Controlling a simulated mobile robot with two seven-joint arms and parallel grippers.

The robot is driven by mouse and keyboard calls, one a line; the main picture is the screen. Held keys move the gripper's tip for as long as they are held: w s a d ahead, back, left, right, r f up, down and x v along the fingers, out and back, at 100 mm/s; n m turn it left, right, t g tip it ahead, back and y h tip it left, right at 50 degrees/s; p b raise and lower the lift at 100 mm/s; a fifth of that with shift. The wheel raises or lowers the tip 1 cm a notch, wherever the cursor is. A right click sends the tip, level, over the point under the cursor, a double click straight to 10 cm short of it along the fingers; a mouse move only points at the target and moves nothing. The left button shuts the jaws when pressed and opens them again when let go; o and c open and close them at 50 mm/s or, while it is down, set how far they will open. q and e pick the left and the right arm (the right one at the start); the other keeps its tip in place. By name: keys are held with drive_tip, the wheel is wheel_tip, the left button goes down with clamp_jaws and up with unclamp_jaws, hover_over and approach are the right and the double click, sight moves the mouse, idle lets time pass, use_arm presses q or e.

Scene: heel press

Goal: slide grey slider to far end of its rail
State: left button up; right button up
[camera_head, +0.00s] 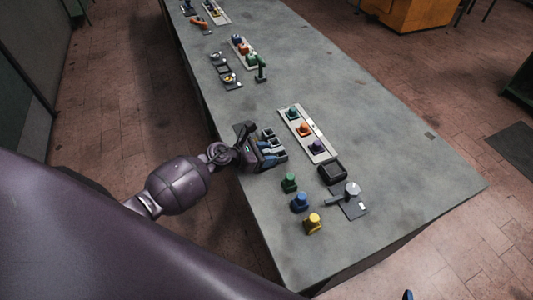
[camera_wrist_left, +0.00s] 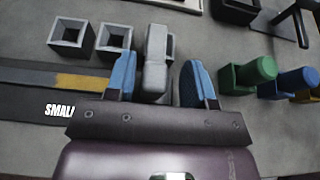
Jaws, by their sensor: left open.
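The grey slider (camera_wrist_left: 155,62) shows in the left wrist view as an upright grey block. It stands between the two blue fingers of my left gripper (camera_wrist_left: 157,68), which is open, with a finger on each side; contact is not clear. Its dark rail (camera_wrist_left: 30,78) runs out to the left and has a yellow patch (camera_wrist_left: 84,81) and a partly covered label. The rail's right part is hidden behind the gripper. In the head view my left gripper (camera_head: 265,152) is low over the table's left edge and hides most of the slider and rail.
Open square sockets (camera_wrist_left: 72,36) line the rail's far side. Green (camera_head: 289,182), blue (camera_head: 299,202) and yellow (camera_head: 312,223) pieces stand nearby. A white strip (camera_head: 317,148) with coloured knobs, a black box (camera_head: 332,171) and a lever device (camera_head: 352,203) stand right. The table's right side is clear.

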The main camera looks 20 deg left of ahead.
use_arm(q)
drive_tip(key=v, duration=1)
drive_tip(key=shift+s+a+r, duration=0.1)
drive_tip(key=shift+s+a, duration=0.1)
drive_tip(key=shift+s, duration=0.1)
